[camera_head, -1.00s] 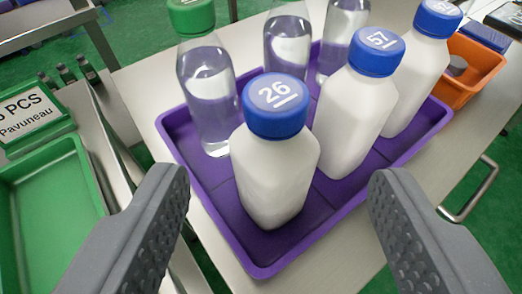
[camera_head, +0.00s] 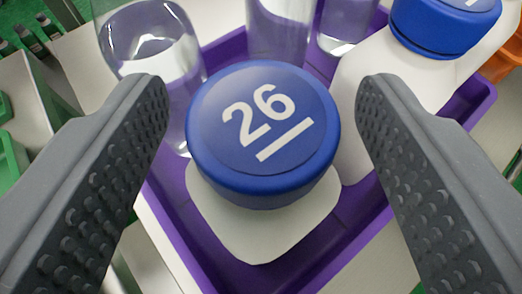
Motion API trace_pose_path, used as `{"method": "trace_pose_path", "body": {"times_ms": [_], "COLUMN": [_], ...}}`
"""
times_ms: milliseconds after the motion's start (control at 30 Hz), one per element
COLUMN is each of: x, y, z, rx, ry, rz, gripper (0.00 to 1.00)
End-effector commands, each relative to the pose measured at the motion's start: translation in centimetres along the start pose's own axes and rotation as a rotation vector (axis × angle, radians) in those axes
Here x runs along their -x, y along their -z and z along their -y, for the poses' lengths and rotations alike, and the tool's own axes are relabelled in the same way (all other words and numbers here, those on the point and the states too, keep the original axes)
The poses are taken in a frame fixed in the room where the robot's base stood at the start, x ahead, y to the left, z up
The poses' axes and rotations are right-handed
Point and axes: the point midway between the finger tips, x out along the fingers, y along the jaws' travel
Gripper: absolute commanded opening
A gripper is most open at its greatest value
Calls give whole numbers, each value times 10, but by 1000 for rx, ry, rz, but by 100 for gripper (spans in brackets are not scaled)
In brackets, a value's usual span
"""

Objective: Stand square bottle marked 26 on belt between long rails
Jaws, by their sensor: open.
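The square white bottle marked 26 (camera_head: 262,228) stands upright in the purple tray (camera_head: 170,225), seen steeply from above. Its blue cap (camera_head: 262,130) with an underlined 26 fills the middle of the view. My gripper (camera_head: 260,90) is open, with one grey finger to the left of the cap and one to the right. A gap shows on both sides, and neither finger appears to touch the bottle. The belt and long rails cannot be made out for certain.
A second white bottle with a blue cap (camera_head: 440,22) stands close at right, behind the right finger. A clear bottle (camera_head: 150,50) stands close at upper left, and more clear bottles (camera_head: 280,30) stand behind. An orange bin (camera_head: 508,60) shows at the right edge.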

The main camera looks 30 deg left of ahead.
Motion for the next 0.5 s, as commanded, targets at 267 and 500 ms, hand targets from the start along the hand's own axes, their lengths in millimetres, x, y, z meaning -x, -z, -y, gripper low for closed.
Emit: {"method": "trace_pose_path", "body": {"times_ms": [267,500], "x": [-5,-5], "y": [1,1], "z": [0,0], "rx": [1,1], "ry": [0,0], "rz": [-1,0], "gripper": [59,0]}}
